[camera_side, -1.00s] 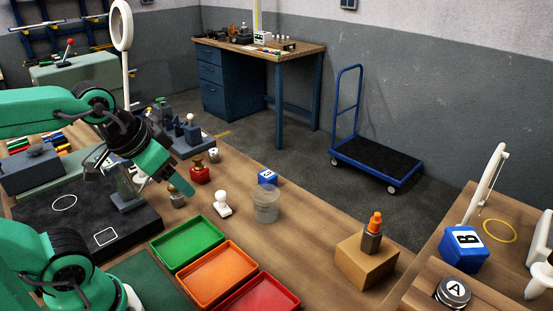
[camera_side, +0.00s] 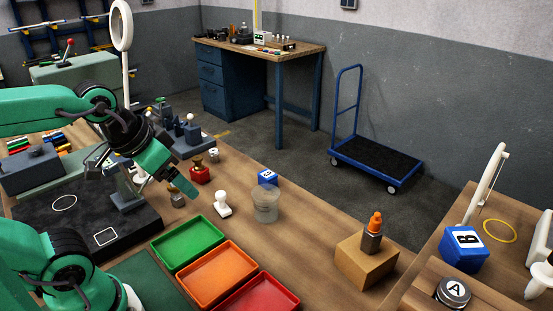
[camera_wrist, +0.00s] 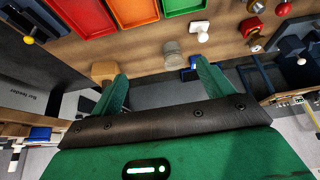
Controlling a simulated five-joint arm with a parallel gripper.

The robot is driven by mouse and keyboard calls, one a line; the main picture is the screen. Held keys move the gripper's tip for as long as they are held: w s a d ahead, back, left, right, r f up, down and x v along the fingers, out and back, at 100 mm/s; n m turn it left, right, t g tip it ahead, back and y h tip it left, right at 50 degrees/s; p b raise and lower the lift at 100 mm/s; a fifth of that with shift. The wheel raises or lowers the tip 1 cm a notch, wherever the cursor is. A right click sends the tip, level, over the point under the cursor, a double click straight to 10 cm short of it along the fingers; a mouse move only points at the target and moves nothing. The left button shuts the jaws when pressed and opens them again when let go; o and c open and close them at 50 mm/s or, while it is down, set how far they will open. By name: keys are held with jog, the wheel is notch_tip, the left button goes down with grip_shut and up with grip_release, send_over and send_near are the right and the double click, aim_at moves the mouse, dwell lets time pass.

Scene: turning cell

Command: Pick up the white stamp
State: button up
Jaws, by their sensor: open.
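The white stamp (camera_side: 222,205) stands upright on the wooden bench, knob up, just behind the green tray. It also shows at the top of the wrist view (camera_wrist: 200,30), beyond the fingertips. My gripper (camera_side: 188,186) is above the bench, to the left of the stamp and apart from it. In the wrist view my gripper (camera_wrist: 162,67) has its two green fingers spread wide with nothing between them.
A clear cup (camera_side: 266,205) and a blue lettered cube (camera_side: 267,177) stand right of the stamp. Green (camera_side: 187,217), orange (camera_side: 247,268) and red (camera_side: 295,300) trays lie in front. A cardboard box (camera_side: 362,264) stands further right.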

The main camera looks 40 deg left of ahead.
jog(key=w, duration=0.1)
jog(key=m+g, duration=0.2)
jog(key=g, duration=0.3)
send_over(222, 203)
notch_tip(222, 203, down, 16)
jog(key=shift+s+r, duration=0.1)
jog(key=shift+a+f+g, duration=0.3)
jog(key=shift+a+f, duration=0.05)
jog(key=shift+f, duration=1.55)
jog(key=shift+f, duration=0.1)
jog(key=shift+w+f, duration=0.2)
jog(key=shift+f, duration=1.05)
jog(key=shift+w+f, duration=0.15)
jog(key=shift+f, duration=1.05)
